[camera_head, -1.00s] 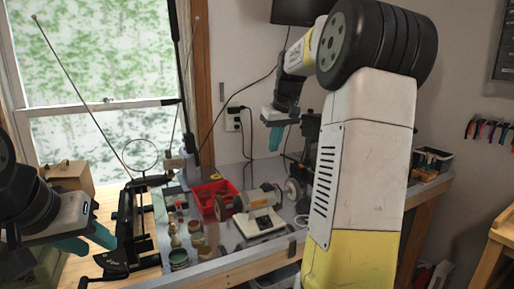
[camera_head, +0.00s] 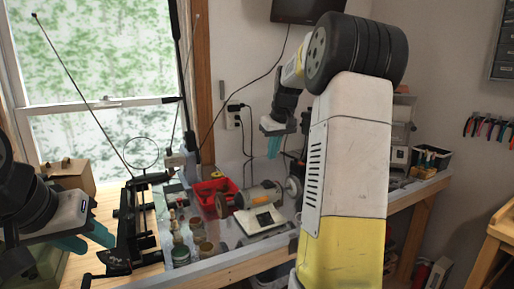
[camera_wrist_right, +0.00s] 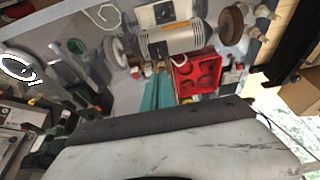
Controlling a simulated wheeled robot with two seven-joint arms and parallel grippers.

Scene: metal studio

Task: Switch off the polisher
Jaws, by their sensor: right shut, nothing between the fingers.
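The polisher (camera_head: 262,197) stands on the metal bench, a grey motor on a white base (camera_head: 258,219). It has a brown wheel at its left end and a pale wheel at its right. In the right wrist view the polisher (camera_wrist_right: 178,38) lies just beyond my fingertips, with its base partly cut off at the top. My right gripper (camera_head: 274,147) is shut and empty, above and behind the polisher; its teal fingers show in the wrist view (camera_wrist_right: 157,88). No switch can be made out clearly. My left gripper (camera_head: 88,240) is open and empty at the far left.
A red bin (camera_head: 210,197) stands behind the polisher, close to my right fingers in the wrist view (camera_wrist_right: 195,75). A black stand (camera_head: 125,235) is beside my left gripper. A power outlet (camera_head: 233,117) is on the wall.

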